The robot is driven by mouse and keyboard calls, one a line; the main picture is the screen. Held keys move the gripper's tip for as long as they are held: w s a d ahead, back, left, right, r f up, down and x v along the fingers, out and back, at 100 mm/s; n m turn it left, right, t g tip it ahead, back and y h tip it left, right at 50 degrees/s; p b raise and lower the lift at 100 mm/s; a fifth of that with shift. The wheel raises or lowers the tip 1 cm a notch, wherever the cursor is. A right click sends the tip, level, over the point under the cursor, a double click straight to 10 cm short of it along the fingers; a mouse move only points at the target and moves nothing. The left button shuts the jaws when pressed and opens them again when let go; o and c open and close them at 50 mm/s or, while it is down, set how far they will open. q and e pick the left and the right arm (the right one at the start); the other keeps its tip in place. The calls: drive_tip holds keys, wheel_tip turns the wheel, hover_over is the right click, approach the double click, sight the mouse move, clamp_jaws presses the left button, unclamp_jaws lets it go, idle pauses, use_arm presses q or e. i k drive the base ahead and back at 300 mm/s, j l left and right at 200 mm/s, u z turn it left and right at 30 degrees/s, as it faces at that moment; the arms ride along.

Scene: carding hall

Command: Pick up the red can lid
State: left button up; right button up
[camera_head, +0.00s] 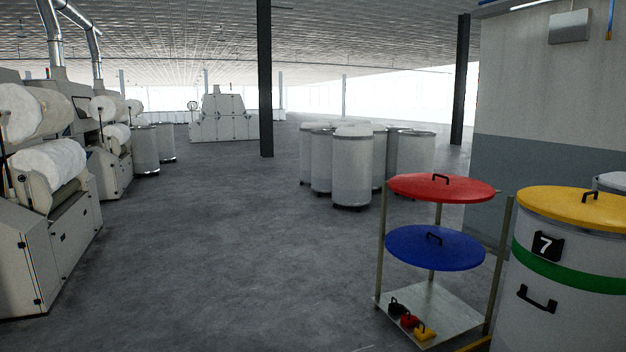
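The red can lid (418,188) is a round disc with a dark handle on its top. It lies flat on the upper level of a metal rack (440,300) at the right. A blue lid (408,246) with a similar handle lies on the level below it. Neither of my grippers shows in the head view.
A white can (570,310) with a yellow lid (570,205), a green band and the number 7 stands right of the rack. Several small coloured items (408,321) sit on the rack's bottom shelf. Several white cans (352,165) stand behind. Machines with white rolls (50,160) line the left. The middle floor (230,240) is clear.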

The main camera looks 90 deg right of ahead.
sight(436, 186)
drive_tip(key=z, duration=3.55)
drive_tip(key=i+j+z, duration=0.1)
drive_tip(key=z, duration=0.25)
drive_tip(key=i+j+z, duration=0.15)
drive_tip(key=z, duration=0.2)
drive_tip(key=i+j+z, duration=0.2)
drive_tip(key=i+j, duration=0.2)
drive_tip(key=j, duration=0.2)
drive_tip(key=i+j, duration=0.15)
drive_tip(key=j, duration=0.2)
drive_tip(key=i+j+z, duration=0.25)
drive_tip(key=j, duration=0.4)
drive_tip(key=i+j+z, duration=0.1)
drive_tip(key=i+j, duration=0.15)
drive_tip(key=j, duration=0.1)
